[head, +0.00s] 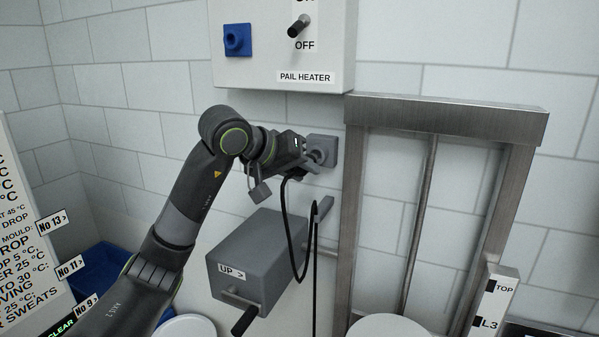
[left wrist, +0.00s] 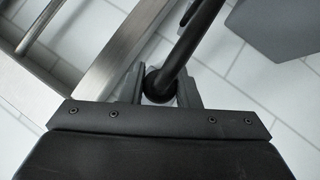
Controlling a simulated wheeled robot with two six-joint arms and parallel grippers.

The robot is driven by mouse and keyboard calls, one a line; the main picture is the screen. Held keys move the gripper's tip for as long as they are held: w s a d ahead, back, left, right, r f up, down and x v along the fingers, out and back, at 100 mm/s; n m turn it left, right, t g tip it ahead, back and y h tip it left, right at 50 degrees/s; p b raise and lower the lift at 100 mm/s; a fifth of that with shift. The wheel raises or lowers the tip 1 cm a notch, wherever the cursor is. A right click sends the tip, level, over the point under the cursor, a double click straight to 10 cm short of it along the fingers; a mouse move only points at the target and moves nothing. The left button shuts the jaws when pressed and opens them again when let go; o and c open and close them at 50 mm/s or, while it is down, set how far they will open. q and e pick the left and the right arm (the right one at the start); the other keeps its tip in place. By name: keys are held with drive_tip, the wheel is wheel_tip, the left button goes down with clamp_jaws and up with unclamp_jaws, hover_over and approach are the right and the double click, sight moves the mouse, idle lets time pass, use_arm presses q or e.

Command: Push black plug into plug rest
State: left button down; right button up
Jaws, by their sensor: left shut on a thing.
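The black plug (left wrist: 160,84) shows in the left wrist view as a dark round body between my gripper's fingers, with a thick black cable running up from it. My left gripper (left wrist: 160,88) is shut on it. In the head view my left gripper (head: 312,159) is at the grey square plug rest (head: 326,141) on the tiled wall. The plug is mostly hidden there by the fingers, so I cannot tell how far it sits in the rest. The black cable (head: 290,235) hangs in a loop below the gripper. My right gripper is not in view.
Above is the pail heater panel (head: 285,65) with a blue socket (head: 237,40) and a switch. Below is a grey box (head: 255,255) marked UP with a crank. A metal frame (head: 348,215) stands close right of the rest. A blue bin (head: 98,268) is lower left.

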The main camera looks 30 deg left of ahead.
use_arm(q)
drive_tip(key=shift+w, duration=0.1)
idle(0.3)
drive_tip(key=shift+w, duration=0.9)
drive_tip(key=c, duration=1)
unclamp_jaws()
drive_tip(key=shift+s, duration=0.1)
drive_tip(key=b+v, duration=0.4)
drive_tip(key=v, duration=1.3)
drive_tip(key=shift+s+a+r, duration=0.1)
drive_tip(key=shift+s+r, duration=0.05)
drive_tip(key=shift+r, duration=0.05)
